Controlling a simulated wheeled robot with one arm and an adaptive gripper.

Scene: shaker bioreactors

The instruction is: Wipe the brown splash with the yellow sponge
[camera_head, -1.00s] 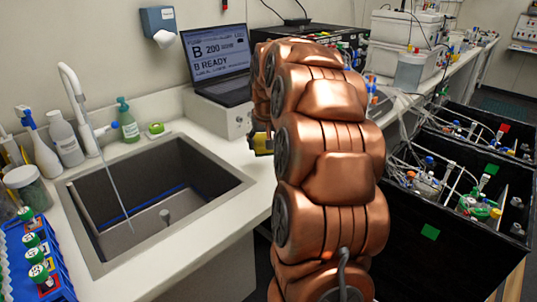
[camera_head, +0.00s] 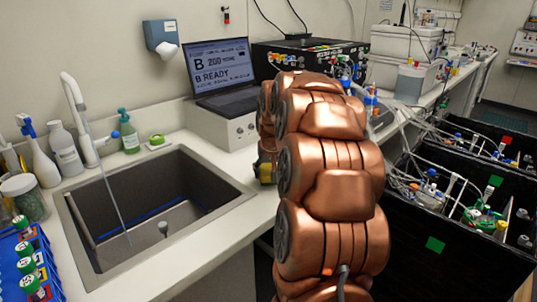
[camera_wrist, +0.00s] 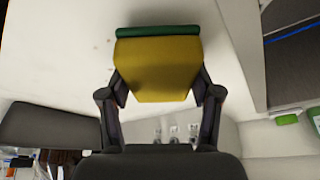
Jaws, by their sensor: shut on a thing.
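My gripper (camera_wrist: 157,84) is shut on the yellow sponge (camera_wrist: 156,68), its two fingers on opposite sides. The sponge has a dark green layer (camera_wrist: 158,30) along its far edge. In the head view a small part of the sponge (camera_head: 265,173) shows at the left of my copper arm, over the counter right of the sink. In the wrist view a pale counter lies beyond the sponge, with a few faint brownish specks (camera_wrist: 108,42) left of it. I cannot tell whether the sponge touches the counter. No larger brown splash shows; the sponge or arm may hide it.
The sink (camera_head: 160,205) is left of my gripper. A laptop (camera_head: 222,70) on a white instrument (camera_head: 225,125) stands behind. Black bins (camera_head: 425,225) with bottles and tubing are at the right. Soap bottles (camera_head: 128,132) and a blue rack (camera_head: 45,265) stand at the left.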

